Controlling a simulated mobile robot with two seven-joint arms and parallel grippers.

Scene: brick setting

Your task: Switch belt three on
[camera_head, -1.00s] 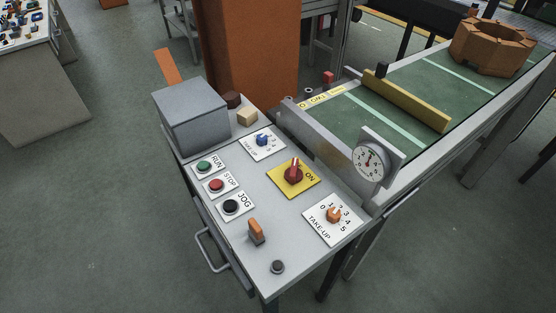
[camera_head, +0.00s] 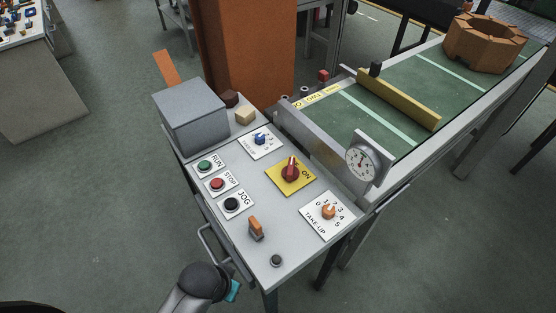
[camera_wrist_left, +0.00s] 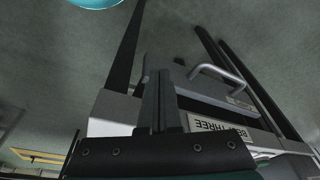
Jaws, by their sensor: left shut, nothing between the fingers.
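The control panel (camera_head: 290,222) for a conveyor stands in the middle of the head view. On it, a red rotary switch (camera_head: 291,170) sits on a yellow plate (camera_head: 279,184); its handle points up the picture, and the word ON is at its right. In the left wrist view, a label reading BELT THREE (camera_wrist_left: 218,130) shows upside down on the panel's side. My left gripper (camera_wrist_left: 158,78) is shut and empty near that side and the drawer handle (camera_wrist_left: 219,77). Its fingertips cannot be made out in the head view. My right gripper is not seen.
Green RUN (camera_head: 205,166), red STOP (camera_head: 217,184) and black JOG (camera_head: 232,203) buttons line the panel's left. A blue knob (camera_head: 260,139), an orange take-up knob (camera_head: 329,212) and an orange lever (camera_head: 256,228) stand nearby. A grey box (camera_head: 190,118) and gauge (camera_head: 362,160) rise higher.

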